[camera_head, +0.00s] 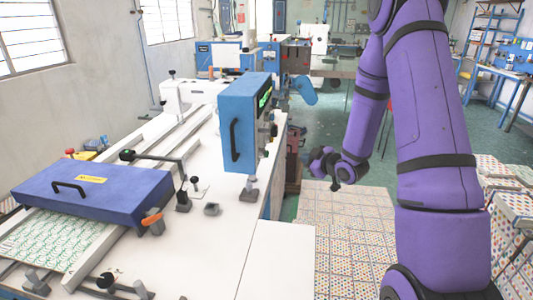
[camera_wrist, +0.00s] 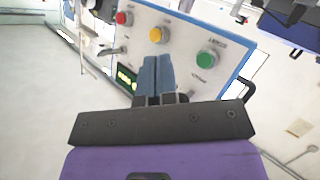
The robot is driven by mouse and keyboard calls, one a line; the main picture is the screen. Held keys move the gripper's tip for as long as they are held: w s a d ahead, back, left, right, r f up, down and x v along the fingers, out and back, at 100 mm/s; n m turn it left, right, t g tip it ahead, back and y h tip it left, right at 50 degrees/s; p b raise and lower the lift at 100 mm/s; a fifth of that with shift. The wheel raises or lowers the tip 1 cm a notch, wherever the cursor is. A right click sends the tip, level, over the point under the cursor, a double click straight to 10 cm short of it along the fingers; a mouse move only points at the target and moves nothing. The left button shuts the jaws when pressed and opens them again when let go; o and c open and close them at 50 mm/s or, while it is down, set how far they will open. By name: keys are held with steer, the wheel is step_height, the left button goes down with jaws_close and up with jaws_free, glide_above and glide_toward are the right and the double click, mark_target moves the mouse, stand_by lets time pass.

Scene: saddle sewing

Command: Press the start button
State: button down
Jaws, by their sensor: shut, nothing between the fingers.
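In the wrist view a white control panel (camera_wrist: 180,75) with a blue edge shows a green button (camera_wrist: 207,59), a yellow button (camera_wrist: 159,35) and a red button (camera_wrist: 124,18). Upside-down lettering beside the green button appears to read START. My gripper (camera_wrist: 155,62) is shut and empty. In the picture its fingertips lie below the yellow button and left of the green one; a touch on the panel cannot be made out. In the head view the panel is on the right side of the blue box (camera_head: 238,125), seen edge-on, and my gripper (camera_head: 318,165) is to its right.
The blue box stands on a long white machine table (camera_head: 225,235). A blue hinged cover (camera_head: 92,193) lies at the left, with clamps and levers nearby. A green lit display (camera_wrist: 126,79) sits on the panel.

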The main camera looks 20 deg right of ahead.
mark_target(267, 154)
steer(key=shift+a, duration=0.1)
stand_by(0.3)
steer(key=w+a, duration=0.5)
steer(key=a, duration=0.2)
stand_by(0.3)
steer(key=shift+a, duration=0.1)
stand_by(1.9)
steer(key=shift+w+a, duration=0.2)
steer(key=shift+a, duration=0.1)
